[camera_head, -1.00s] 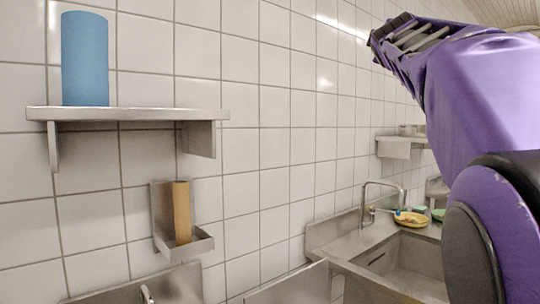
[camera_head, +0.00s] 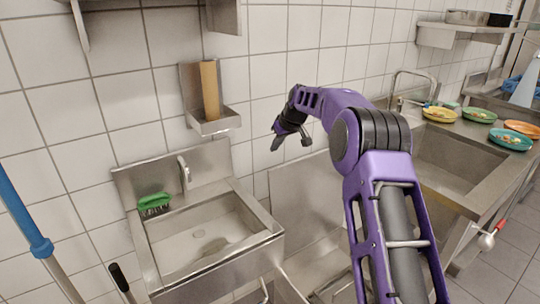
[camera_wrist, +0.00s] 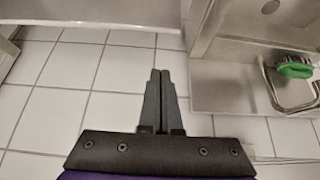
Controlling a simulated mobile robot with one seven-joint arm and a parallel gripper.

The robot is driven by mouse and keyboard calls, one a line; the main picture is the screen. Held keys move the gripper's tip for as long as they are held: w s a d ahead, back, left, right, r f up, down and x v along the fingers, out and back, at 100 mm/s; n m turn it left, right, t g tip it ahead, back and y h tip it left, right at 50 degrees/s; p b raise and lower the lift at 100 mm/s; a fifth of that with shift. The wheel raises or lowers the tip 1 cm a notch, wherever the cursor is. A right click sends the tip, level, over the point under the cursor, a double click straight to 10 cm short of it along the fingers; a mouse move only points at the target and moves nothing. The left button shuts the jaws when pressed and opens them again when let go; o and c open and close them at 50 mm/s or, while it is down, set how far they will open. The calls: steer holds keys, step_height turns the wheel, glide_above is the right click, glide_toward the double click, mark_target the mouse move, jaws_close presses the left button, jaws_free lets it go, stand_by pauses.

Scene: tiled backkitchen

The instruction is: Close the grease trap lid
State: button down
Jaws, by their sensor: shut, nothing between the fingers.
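A flat steel panel, which looks like the raised grease trap lid (camera_head: 305,195), stands upright by the tiled wall in the head view. It is between the hand sink and the big sink counter. A steel box (camera_head: 318,258) is below it, partly hidden by my arm. My gripper (camera_head: 277,146) is in front of the wall, above the lid's top left in the picture, pointing down. In the wrist view my gripper (camera_wrist: 160,73) has its fingers together and holds nothing. I cannot tell whether the steel surface (camera_wrist: 100,12) at the top there is the lid.
The hand sink (camera_head: 262,240) with a green brush (camera_head: 153,202) and tap (camera_head: 184,172) is left of the lid. A steel wall holder (camera_head: 215,123) is above it. The sink counter (camera_head: 470,200) with dishes is at the right. A blue-handled pole (camera_head: 22,215) stands far left.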

steer(key=x, duration=1)
steer(key=shift+s+d+r, duration=0.2)
steer(key=shift+s+d, duration=0.4)
steer(key=shift+s, duration=0.25)
steer(key=shift+s+d+r, duration=0.15)
steer(key=shift+s+d, duration=0.45)
steer(key=shift+s, duration=0.3)
